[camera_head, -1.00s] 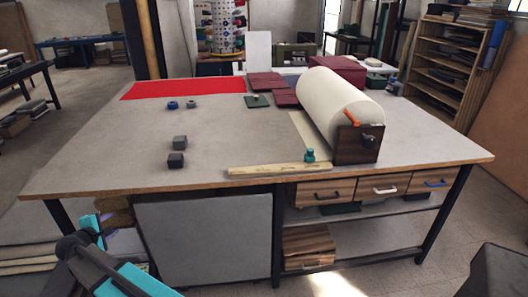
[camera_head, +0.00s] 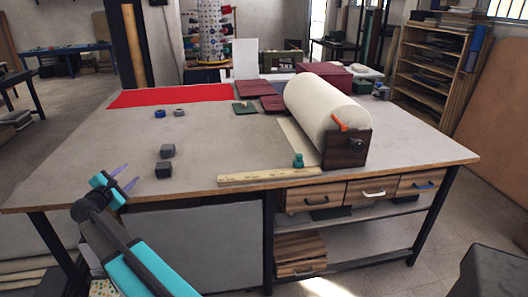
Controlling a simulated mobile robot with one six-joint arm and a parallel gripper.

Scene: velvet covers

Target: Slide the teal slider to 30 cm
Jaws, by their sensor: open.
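The teal slider (camera_head: 298,160) is a small knobbed piece at the right end of the pale wooden ruler (camera_head: 255,177), which lies along the table's front edge. The ruler's marks are too small to read. My gripper (camera_head: 132,173) is at the left front of the table, its two fingers spread open and empty. It is well to the left of the ruler and apart from the slider. Nothing hides the slider.
Two dark blocks (camera_head: 165,161) sit between my gripper and the ruler, slightly behind. A big cream roll (camera_head: 326,108) with a wooden end stands just right of the slider. Red cloth (camera_head: 170,96) and dark red covers (camera_head: 268,95) lie further back. The table's middle is clear.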

